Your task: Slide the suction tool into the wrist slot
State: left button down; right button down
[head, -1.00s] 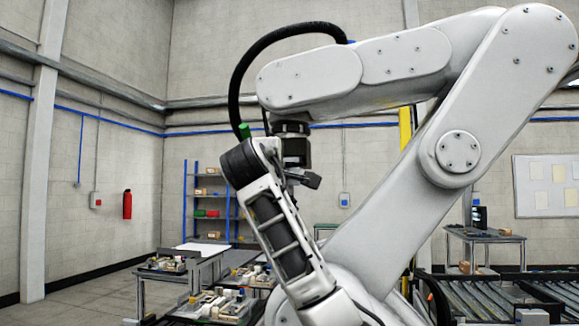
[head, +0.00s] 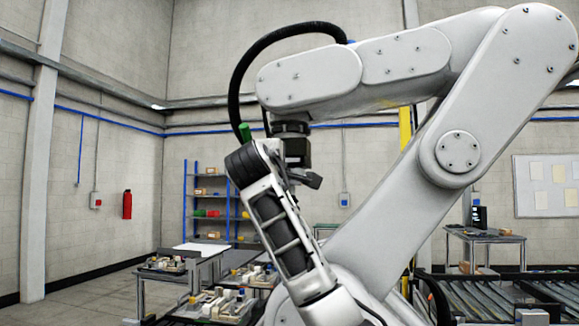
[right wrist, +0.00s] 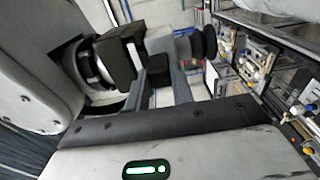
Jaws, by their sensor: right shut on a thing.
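A big white industrial arm (head: 420,60) fills the head view. A black wrist block (head: 297,150) hangs under its forearm end. In the right wrist view the dark wrist block (right wrist: 118,60) sits beside a white ring, left of my fingers. My right gripper (right wrist: 160,88) is shut on the suction tool (right wrist: 162,46), a grey body with round dark cups on its right side. The tool's left end is close to the block; I cannot tell whether they touch. In the head view my right wrist mostly hides the gripper and tool. My left gripper is out of view.
Low tables with assorted parts (head: 215,305) stand at the lower left. Blue-framed shelves (head: 185,205) stand behind. A roller conveyor (head: 480,295) runs at the lower right. A black hose (head: 238,75) loops down close to my right wrist.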

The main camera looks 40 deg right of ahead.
jog(key=shift+w+d+r, duration=0.1)
jog(key=shift+d, duration=0.1)
jog(key=shift+w+d, duration=0.25)
dwell(0.3)
jog(key=c, duration=1.1)
grip_release()
jog(key=shift+f, duration=0.25)
jog(key=shift+a, duration=0.15)
pick_arm(q)
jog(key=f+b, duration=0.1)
jog(key=b, duration=0.1)
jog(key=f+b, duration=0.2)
jog(key=b, duration=0.1)
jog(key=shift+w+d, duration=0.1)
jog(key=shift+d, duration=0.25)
pick_arm(e)
jog(key=v, duration=1.6)
jog(key=shift+r, duration=0.1)
